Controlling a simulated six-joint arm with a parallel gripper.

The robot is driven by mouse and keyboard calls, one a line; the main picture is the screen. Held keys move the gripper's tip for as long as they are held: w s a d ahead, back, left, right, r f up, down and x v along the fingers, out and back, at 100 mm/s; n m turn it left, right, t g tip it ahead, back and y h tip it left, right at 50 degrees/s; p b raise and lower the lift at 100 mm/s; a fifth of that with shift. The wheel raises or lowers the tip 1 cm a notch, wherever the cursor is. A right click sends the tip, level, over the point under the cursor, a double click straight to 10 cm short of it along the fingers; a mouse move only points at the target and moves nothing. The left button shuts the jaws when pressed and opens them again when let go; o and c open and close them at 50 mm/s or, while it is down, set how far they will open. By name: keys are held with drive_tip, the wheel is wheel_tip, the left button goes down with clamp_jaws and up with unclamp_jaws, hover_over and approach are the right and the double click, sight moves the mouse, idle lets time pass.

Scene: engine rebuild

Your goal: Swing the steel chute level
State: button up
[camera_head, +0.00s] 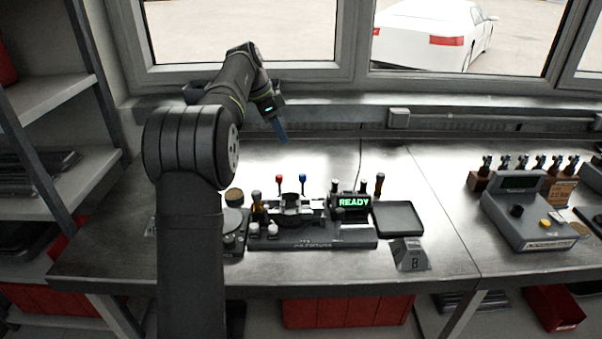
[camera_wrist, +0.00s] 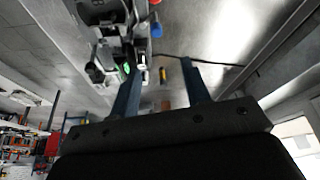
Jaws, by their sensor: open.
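My gripper (camera_head: 281,132) is in the air above the back of the bench, behind and above the bench-top machine (camera_head: 310,243), apart from it. In the wrist view my gripper (camera_wrist: 160,66) has its two blue-grey fingers spread, with nothing between them. The machine has a lit green READY display (camera_head: 353,202), and a red-topped lever (camera_head: 279,179) and a blue-topped lever (camera_head: 302,178) stand at its back. The machine also shows at the top of the wrist view (camera_wrist: 100,12). I cannot pick out the steel chute or its tilt with certainty among the machine's grey metal parts.
A dark shallow tray (camera_head: 398,219) lies right of the machine, and a grey block marked B (camera_head: 410,255) stands in front of it. A control box (camera_head: 527,217) and a wooden rack (camera_head: 560,188) are further right. The bench (camera_head: 445,215) is bare between them.

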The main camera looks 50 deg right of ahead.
sight(302, 174)
drive_tip(key=shift+m+g, duration=0.3)
drive_tip(key=shift+m, duration=0.2)
drive_tip(key=x, duration=1.6)
drive_tip(key=shift+f, duration=0.15)
